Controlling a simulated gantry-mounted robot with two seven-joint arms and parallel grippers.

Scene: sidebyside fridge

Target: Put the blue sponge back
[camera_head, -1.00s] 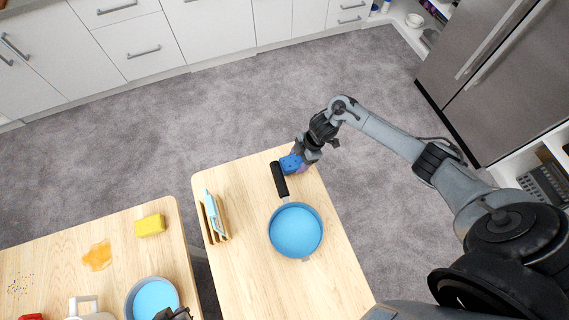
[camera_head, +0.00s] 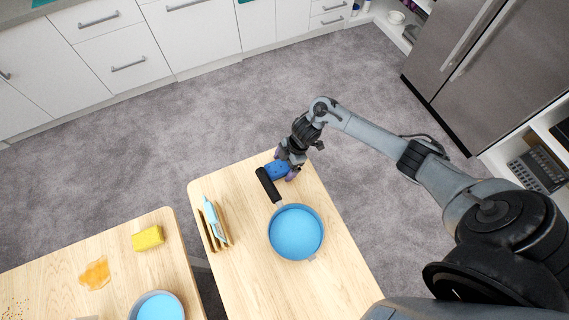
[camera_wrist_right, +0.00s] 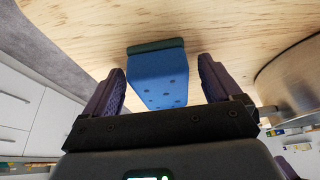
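The blue sponge (camera_head: 277,170) is near the far end of the right-hand table, right beside the black handle of a blue pan. In the right wrist view the blue sponge (camera_wrist_right: 158,78) has a dark green layer and lies between the fingers, with a narrow gap on each side. My right gripper (camera_head: 285,168) reaches down at the sponge; in its wrist view the right gripper (camera_wrist_right: 162,70) is open. Whether the sponge touches the table is unclear. My left gripper is out of view.
The blue pan (camera_head: 296,232) sits mid-table, its handle (camera_head: 267,186) pointing to the far end. A wooden rack (camera_head: 214,224) holding upright items stands at the left edge. The left table has a yellow sponge (camera_head: 148,238), an orange spill (camera_head: 95,273) and another blue pan (camera_head: 160,307).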

